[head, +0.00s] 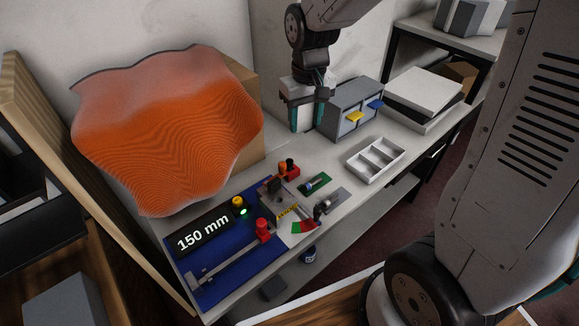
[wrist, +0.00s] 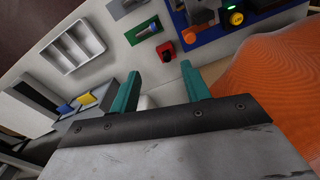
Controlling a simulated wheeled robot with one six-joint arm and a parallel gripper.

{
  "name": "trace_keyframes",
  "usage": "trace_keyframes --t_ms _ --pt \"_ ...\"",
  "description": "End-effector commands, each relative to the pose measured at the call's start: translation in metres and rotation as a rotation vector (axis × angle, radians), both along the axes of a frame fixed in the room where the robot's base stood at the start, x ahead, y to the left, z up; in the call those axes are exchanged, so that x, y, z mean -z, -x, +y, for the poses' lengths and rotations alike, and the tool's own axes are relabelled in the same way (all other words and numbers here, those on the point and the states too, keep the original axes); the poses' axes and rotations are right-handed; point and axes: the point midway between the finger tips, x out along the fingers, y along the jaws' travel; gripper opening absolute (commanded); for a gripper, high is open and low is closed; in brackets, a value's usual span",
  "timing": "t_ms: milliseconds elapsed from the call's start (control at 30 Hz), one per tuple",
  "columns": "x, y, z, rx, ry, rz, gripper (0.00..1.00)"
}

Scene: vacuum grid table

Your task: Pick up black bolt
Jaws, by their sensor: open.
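A small black piece (head: 290,163), perhaps the black bolt, stands at a red block (head: 294,173) beside an orange piece (head: 282,168) near the middle of the table. In the wrist view the red block (wrist: 166,46) has a dark part (wrist: 167,56) on it; I cannot tell a bolt shape there. My gripper (head: 308,128) points down above the back of the table, behind the red block. Its two teal fingers are apart, and in the wrist view my gripper (wrist: 160,88) is open with nothing between the fingers.
A grey cabinet (head: 343,102) with yellow and blue handles stands right of my gripper. A white divided tray (head: 376,161) lies in front of it. A large orange rippled sheet (head: 165,130) stands at left. A blue mat (head: 262,257) carries a 150 mm display (head: 203,233) and a caliper-like rail.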

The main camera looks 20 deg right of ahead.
Motion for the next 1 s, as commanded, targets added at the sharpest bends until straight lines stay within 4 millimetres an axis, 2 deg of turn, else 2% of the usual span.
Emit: trace_keyframes --t_ms 33,100,200,300,467,767,1000 --pt "0.022 -0.016 0.003 -0.007 0.001 0.017 0.47" --pt "0.048 -0.035 0.006 -0.015 0.001 0.025 0.47" --pt "0.077 -0.054 0.009 -0.024 0.001 0.031 0.47" --pt "0.096 -0.065 0.012 -0.029 0.001 0.034 0.47" --pt "0.113 -0.072 0.013 -0.034 0.001 0.036 0.47" --pt "0.146 -0.071 0.012 -0.034 0.002 0.039 0.47" --pt "0.181 -0.069 0.01 -0.034 0.002 0.039 0.47"
